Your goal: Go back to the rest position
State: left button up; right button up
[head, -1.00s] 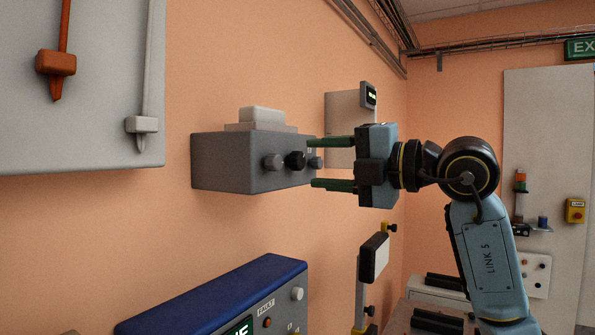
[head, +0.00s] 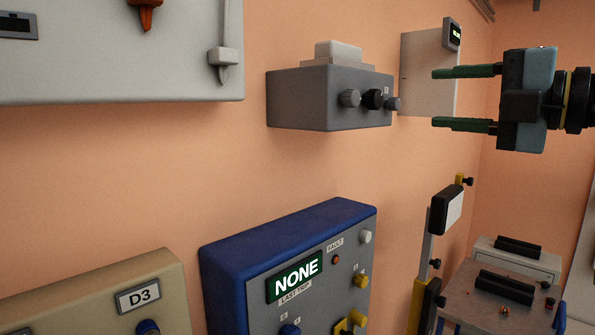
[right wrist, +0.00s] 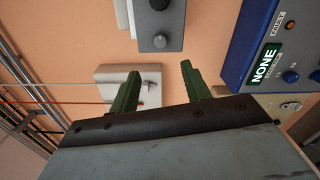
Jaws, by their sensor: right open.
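My right gripper (head: 466,98) is at the upper right of the head view. Its two green fingers are apart with nothing between them, and they point left. A grey box with several knobs (head: 318,95) is on the wall to the left of the fingers, with a gap between. In the right wrist view the open fingers (right wrist: 160,88) show with nothing between them. The same grey knob box (right wrist: 159,25) is beyond them at the top. My left gripper is not in view.
A blue panel (head: 222,270) reading NONE is on the wall below. A beige D3 box (head: 90,290) is at lower left, a pale cabinet (head: 110,75) at upper left. A bench (head: 470,310) with black blocks is at lower right. A pale wall box (head: 420,80) is behind the fingers.

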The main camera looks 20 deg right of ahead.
jog(key=s+a+f+n+g+y, duration=0.1)
jog(key=a+f+n+g+y, duration=0.3)
jog(key=a+y, duration=0.75)
jog(key=w+d+f+m+t+h, duration=0.2)
jog(key=d+f+m+t+h, duration=0.45)
jog(key=m+h, duration=0.6)
jog(key=w+d+f+m+t+h, duration=0.35)
jog(key=f+m+t+h, duration=0.5)
jog(key=m, duration=0.65)
notch_tip(320, 180, down, 20)
jog(key=s+d+m+g+h, duration=0.1)
jog(key=s+m+g+h, duration=0.25)
jog(key=g, duration=0.65)
jog(key=s+a+f+n+g+y, duration=0.1)
jog(key=s+a+f+g+y, duration=0.1)
jog(key=s+a+f+g, duration=0.65)
jog(key=s+a+f+n+g+y, duration=0.15)
jog(key=s+f+g, duration=0.35)
jog(key=s+f, duration=0.75)
notch_tip(320, 180, down, 26)
jog(key=s+d, duration=0.1)
jog(key=s+d+f+g+b, duration=0.1)
jog(key=s+d+f+g, duration=0.1)
jog(key=s+f, duration=1.2)
jog(key=shift+s+d+f, duration=0.4)
jog(key=shift+s+d, duration=0.05)
jog(key=shift+s, duration=0.8)
